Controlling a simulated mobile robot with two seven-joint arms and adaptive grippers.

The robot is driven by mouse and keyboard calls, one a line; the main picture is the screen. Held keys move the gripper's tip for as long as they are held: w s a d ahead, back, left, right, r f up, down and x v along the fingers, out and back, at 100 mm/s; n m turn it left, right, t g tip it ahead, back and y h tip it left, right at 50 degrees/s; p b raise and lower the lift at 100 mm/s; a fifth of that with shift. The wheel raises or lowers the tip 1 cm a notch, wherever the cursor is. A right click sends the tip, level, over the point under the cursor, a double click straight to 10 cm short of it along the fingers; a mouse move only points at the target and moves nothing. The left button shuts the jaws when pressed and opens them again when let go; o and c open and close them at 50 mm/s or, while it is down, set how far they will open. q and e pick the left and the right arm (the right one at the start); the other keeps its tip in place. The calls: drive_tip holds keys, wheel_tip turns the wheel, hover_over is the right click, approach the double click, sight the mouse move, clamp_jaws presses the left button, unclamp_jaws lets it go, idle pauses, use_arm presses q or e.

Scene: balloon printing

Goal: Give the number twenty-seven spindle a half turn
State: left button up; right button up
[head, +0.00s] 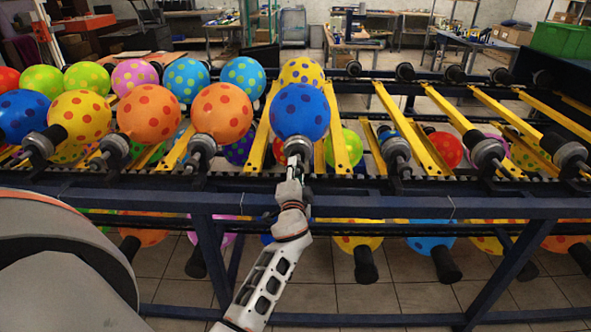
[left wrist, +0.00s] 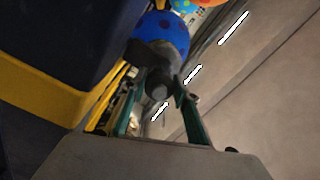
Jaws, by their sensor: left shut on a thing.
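My left gripper (head: 296,160) reaches up from below to the front row of the rack. It is shut on the dark spindle (left wrist: 160,60) under a blue balloon with dark dots (head: 300,110). In the left wrist view its two teal fingers (left wrist: 159,88) stand on either side of the spindle's end. The blue balloon (left wrist: 163,28) shows just beyond the spindle. In the head view the gripper mostly hides this spindle. I cannot read a number on it. My right gripper is not in view.
Spindles with orange balloons (head: 222,112) stand to the left, and a bare spindle (head: 396,150) is close on the right. A dark blue frame rail (head: 420,206) runs below the front row, with yellow bars (head: 337,130) between spindles. More balloons hang underneath.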

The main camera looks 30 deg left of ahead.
use_arm(q)
drive_tip(key=shift+r+m, duration=0.1)
drive_tip(key=shift+m, duration=0.9)
drive_tip(key=shift+a, duration=0.1)
drive_tip(key=o, duration=1.1)
drive_tip(key=v, duration=1.2)
